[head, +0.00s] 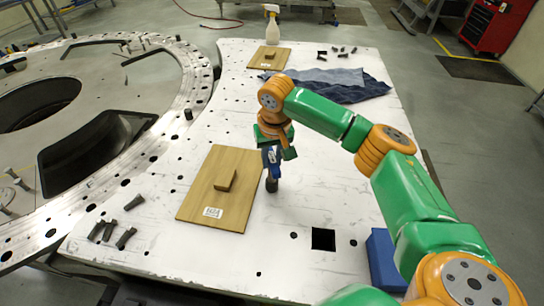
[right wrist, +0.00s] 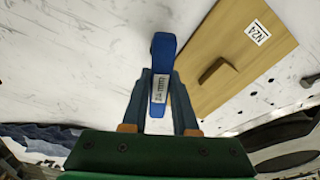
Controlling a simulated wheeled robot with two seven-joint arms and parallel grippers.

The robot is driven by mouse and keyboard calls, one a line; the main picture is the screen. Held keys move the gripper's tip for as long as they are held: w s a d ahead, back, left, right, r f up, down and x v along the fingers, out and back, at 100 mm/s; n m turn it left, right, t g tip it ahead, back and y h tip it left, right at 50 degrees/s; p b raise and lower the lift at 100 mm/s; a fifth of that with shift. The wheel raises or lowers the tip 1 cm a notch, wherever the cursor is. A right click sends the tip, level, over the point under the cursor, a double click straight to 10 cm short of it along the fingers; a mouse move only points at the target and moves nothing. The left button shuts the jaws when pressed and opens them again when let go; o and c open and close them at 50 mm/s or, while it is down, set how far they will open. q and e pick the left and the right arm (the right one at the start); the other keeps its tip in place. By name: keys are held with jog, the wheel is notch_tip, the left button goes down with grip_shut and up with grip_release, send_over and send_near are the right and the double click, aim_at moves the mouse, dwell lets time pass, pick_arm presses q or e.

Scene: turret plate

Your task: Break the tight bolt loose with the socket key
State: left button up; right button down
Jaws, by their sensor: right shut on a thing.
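My right gripper (head: 272,146) points down over the white plate (head: 330,195), just right of the near wooden board. It is shut on the blue socket key (right wrist: 163,50), which has a white size label on its side; its fingers (right wrist: 160,78) flank the key in the right wrist view. In the head view the key (head: 270,160) hangs below the gripper, and its dark socket end (head: 271,184) is at or close above the plate. I cannot tell whether a bolt is under the socket; the tight bolt is not distinguishable. My left gripper is not in view.
A wooden board (head: 200,205) with a block handle lies beside the key. Loose bolts (head: 126,238) lie front left, others (head: 340,51) at the back. A square hole (head: 323,239) opens in front.

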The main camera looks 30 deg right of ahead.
jog(key=shift+f, duration=0.3)
dwell(0.5)
dwell(0.3)
jog(key=shift+n, duration=1.1)
jog(key=shift+n+y, duration=0.3)
jog(key=shift+n, duration=0.9)
jog(key=shift+f+n, duration=0.1)
jog(key=shift+n, duration=0.5)
